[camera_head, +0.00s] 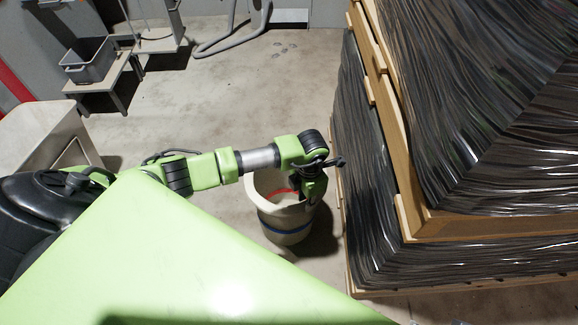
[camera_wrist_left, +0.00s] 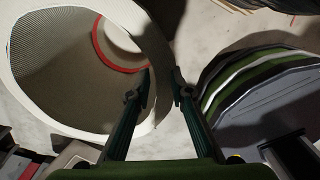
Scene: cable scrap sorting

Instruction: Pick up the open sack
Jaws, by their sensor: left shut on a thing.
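The open sack (camera_head: 285,218) is a pale, bucket-shaped sack with a blue band, standing upright on the floor beside the pallet stack. Its round mouth faces up, and something red shows inside. In the left wrist view the sack (camera_wrist_left: 60,70) fills the upper left, with a red ring deep inside. My left gripper (camera_head: 311,200) is at the sack's right rim. In the left wrist view its two fingers (camera_wrist_left: 161,78) lie either side of the rim, shut on it. The exact contact is partly hidden. My right gripper is not in view.
Wrapped pallets (camera_head: 375,170) with wooden edges stand close on the sack's right. A grey bin (camera_head: 90,62) sits on a low bench at the back left. A grey hose (camera_head: 235,40) lies at the back. The concrete floor (camera_head: 215,95) behind the sack is clear.

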